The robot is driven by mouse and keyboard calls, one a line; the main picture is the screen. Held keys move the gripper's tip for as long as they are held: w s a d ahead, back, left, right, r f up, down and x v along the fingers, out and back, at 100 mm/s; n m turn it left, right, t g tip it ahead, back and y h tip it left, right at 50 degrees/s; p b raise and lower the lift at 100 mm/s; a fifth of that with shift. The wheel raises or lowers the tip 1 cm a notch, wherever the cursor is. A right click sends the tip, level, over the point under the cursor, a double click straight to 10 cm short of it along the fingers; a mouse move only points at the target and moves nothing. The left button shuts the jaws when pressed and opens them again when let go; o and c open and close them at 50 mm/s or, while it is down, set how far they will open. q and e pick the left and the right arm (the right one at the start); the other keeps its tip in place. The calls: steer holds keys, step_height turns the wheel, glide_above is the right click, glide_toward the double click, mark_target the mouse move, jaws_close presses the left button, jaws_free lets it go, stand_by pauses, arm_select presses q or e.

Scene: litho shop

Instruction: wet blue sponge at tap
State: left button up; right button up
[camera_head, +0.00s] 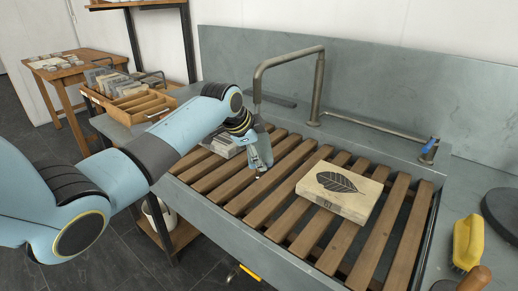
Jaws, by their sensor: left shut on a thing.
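The tap (320,85) is a bent metal pipe that rises behind the slatted sink and arches to the left, with its spout end pointing down. My left gripper (262,158) is just below the spout end, over the left part of the slats. It is shut on a small bluish thing, which looks like the blue sponge; the fingers hide most of it, and I cannot tell whether it is wet. A blue tap handle (431,144) sits on the pipe at the back right. My right gripper is not in view.
A stone block with a leaf print (340,190) lies on the wooden slats (268,198). A yellow brush (467,243) and a dark disc (503,210) are on the right counter. A wooden rack (140,105) stands at the left; grey blocks (226,146) lie behind my gripper.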

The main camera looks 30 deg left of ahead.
arm_select(q)
steer(key=shift+s+d+r+p, duration=0.1)
steer(key=shift+s+d+p, duration=0.3)
steer(key=shift+p, duration=0.3)
steer(key=shift+s+d+p, duration=0.3)
steer(key=shift+s+p, duration=0.2)
steer(key=shift+p, duration=0.05)
steer(key=shift+s+d+p, duration=0.25)
steer(key=shift+s+p, duration=0.25)
steer(key=shift+s+d+p, duration=0.65)
steer(key=shift+s+p, duration=0.25)
steer(key=shift+s, duration=0.1)
steer(key=shift+s+d+p, duration=0.65)
steer(key=shift+s+p, duration=0.2)
steer(key=shift+s, duration=0.1)
